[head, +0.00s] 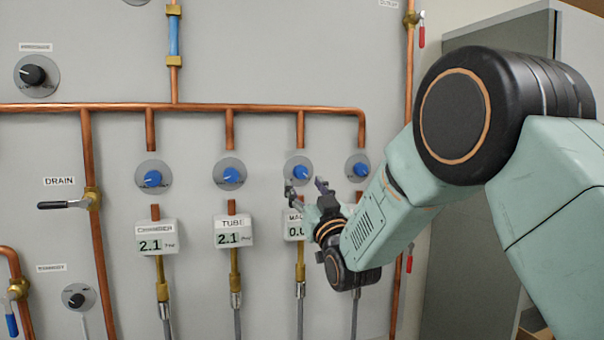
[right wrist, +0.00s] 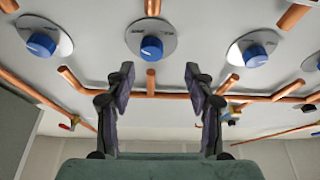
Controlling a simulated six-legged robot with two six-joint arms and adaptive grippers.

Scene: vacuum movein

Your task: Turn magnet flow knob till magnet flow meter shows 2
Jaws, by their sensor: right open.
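The magnet flow knob (head: 301,171) is the blue knob on a grey round plate, third from the left in the row on the panel. Below it, the magnet meter (head: 292,225) is partly hidden by my right gripper; its label begins "MA" and its visible digits begin "0.". My right gripper (head: 305,188) is open and empty, just below and in front of this knob. In the right wrist view the same knob (right wrist: 151,48) lies beyond the gap between the open fingertips (right wrist: 158,76), apart from them. My left gripper is not in view.
The chamber meter (head: 157,238) and tube meter (head: 233,231) both read 2.1, under their own blue knobs (head: 152,178). Another blue knob (head: 359,168) sits close to the right. A copper pipe (head: 200,106) runs above the row. A drain valve (head: 68,203) is at left.

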